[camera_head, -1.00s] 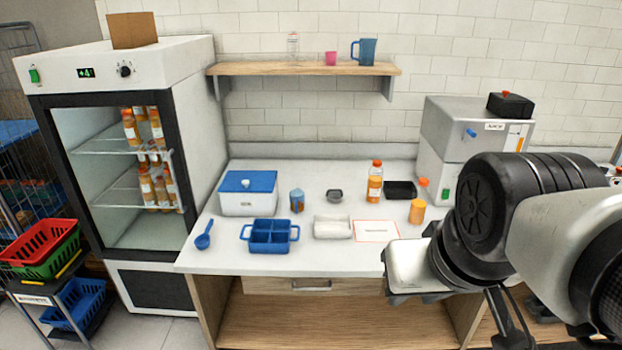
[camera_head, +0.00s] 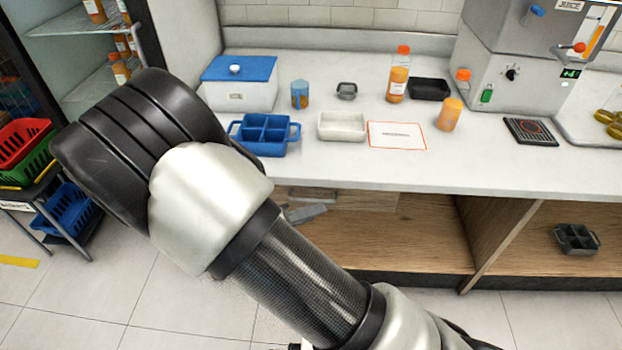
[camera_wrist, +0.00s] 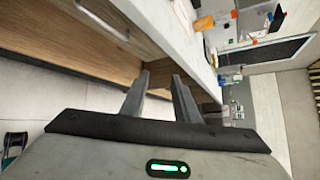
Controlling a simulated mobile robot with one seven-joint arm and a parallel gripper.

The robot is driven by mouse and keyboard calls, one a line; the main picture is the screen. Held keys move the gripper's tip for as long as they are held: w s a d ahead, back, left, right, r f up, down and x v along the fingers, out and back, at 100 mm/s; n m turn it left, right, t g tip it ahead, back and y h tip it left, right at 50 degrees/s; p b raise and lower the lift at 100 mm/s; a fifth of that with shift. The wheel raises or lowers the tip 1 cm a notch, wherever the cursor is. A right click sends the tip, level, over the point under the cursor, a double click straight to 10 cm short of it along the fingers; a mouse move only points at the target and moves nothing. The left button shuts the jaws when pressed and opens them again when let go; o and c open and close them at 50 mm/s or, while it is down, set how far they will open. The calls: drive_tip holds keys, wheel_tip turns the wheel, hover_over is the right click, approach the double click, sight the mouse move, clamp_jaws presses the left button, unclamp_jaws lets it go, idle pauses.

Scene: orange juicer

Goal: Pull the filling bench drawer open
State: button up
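The filling bench drawer (camera_head: 365,200) is a wooden front under the white worktop. Its left part is hidden behind my arm, and it looks shut. Its metal bar handle (camera_head: 313,195) shows just right of my arm, and the handle also shows at the upper left of the wrist view (camera_wrist: 103,20). My gripper (camera_head: 305,213) is mostly hidden by my arm in the head view, with a grey finger showing just below the handle. In the wrist view my gripper (camera_wrist: 160,78) has its two fingers apart with nothing between them. The handle is outside the fingers.
On the worktop (camera_head: 340,170) stand a blue divided tray (camera_head: 262,150), a white tray (camera_head: 342,126), a blue-lidded box (camera_head: 240,95) and orange bottles (camera_head: 398,75). The open shelf (camera_head: 420,235) lies below the drawer. The tiled floor (camera_head: 180,300) in front looks clear.

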drive_tip(key=a+f+n+t+y+b, duration=0.25)
drive_tip(key=a+f+n+t, duration=0.25)
drive_tip(key=a+f+n, duration=0.45)
drive_tip(key=n+b, duration=0.2)
drive_tip(key=b, duration=0.1)
approach(309, 203)
drive_tip(key=w+d+r, duration=0.4)
drive_tip(key=d, duration=0.1)
drive_tip(key=shift+s+a+r+y, duration=0.1)
drive_tip(key=shift+s+y, duration=0.05)
drive_tip(key=shift+y, duration=0.2)
drive_tip(key=shift+c, duration=0.3)
clamp_jaws()
